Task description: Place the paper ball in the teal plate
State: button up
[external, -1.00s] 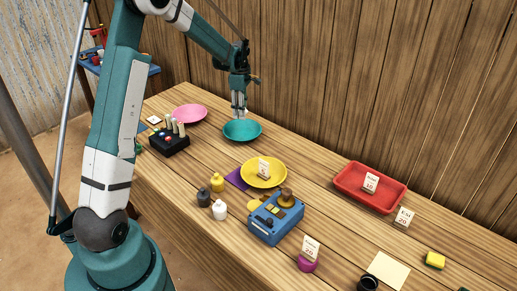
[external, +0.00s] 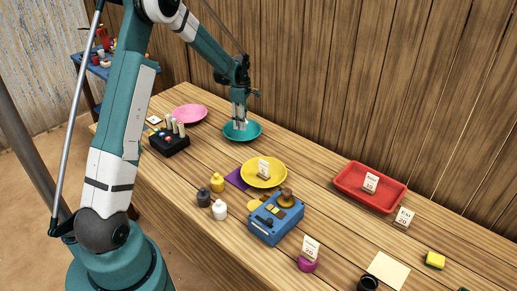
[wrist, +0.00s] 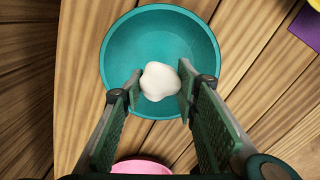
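The teal plate (external: 256,133) lies on the wooden table, near the back left in the external view. It also fills the upper middle of the wrist view (wrist: 120,40). The white paper ball (wrist: 160,80) is between my two fingertips, over the inside of the plate. My gripper (wrist: 160,88) has a finger against each side of the ball. In the external view my gripper (external: 240,126) points down, low at the plate. The ball is too small there to make out, and I cannot tell whether it touches the plate.
A pink plate (external: 190,113) is left of the teal plate. A black box with pegs (external: 170,143) stands in front of them. A yellow plate (external: 250,178) with a card is to the right, then a blue scale (external: 268,228) and a red tray (external: 350,190). The wooden wall rises behind.

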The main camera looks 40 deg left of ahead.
jog(key=shift+f, duration=1.85)
jog(key=shift+f+b, duration=0.2)
jog(key=shift+b, duration=0.15)
jog(key=o, duration=0.6)
jog(key=shift+r, duration=0.15)
notch_tip(320, 180, up, 12)
jog(key=shift+r+p, duration=0.1)
jog(key=shift+p, duration=0.65)
